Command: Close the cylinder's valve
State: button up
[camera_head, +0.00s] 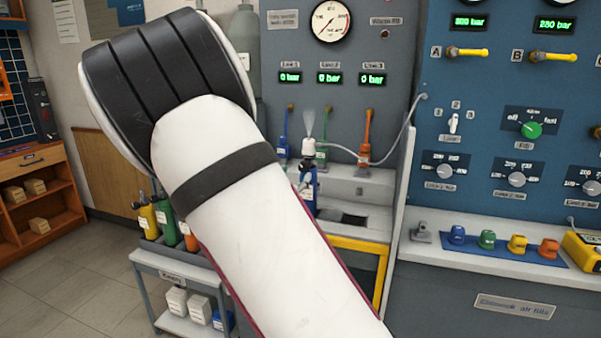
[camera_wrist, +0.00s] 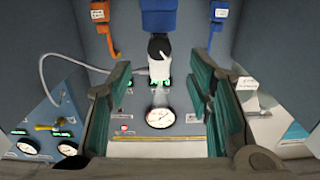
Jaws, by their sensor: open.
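A blue cylinder (camera_head: 308,190) stands upright in the bay of the grey test bench, with a dark and white valve top (camera_head: 308,150). A pale spray rises from the top, and a white hose is joined there. In the wrist view, the picture is upside down: the blue cylinder (camera_wrist: 160,18) is at top centre, with its black valve part (camera_wrist: 158,47) and a white fitting (camera_wrist: 160,70) below it. My gripper (camera_wrist: 160,80) is open, with a green-padded finger on each side of the fitting, apart from it. My arm hides the gripper in the head view.
Blue and orange hose connectors (camera_head: 365,140) hang beside the cylinder. A pressure gauge (camera_head: 331,20) and several displays are above. A cart (camera_head: 180,270) with several cylinders stands left. A blue panel (camera_head: 490,120) with knobs and a ledge with coloured parts are at right.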

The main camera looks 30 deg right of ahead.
aim_at(303, 167)
jog(key=b+x, duration=0.1)
jog(key=x, duration=0.6)
jog(key=shift+d, duration=0.15)
jog(key=shift+c, duration=0.6)
grip_shut()
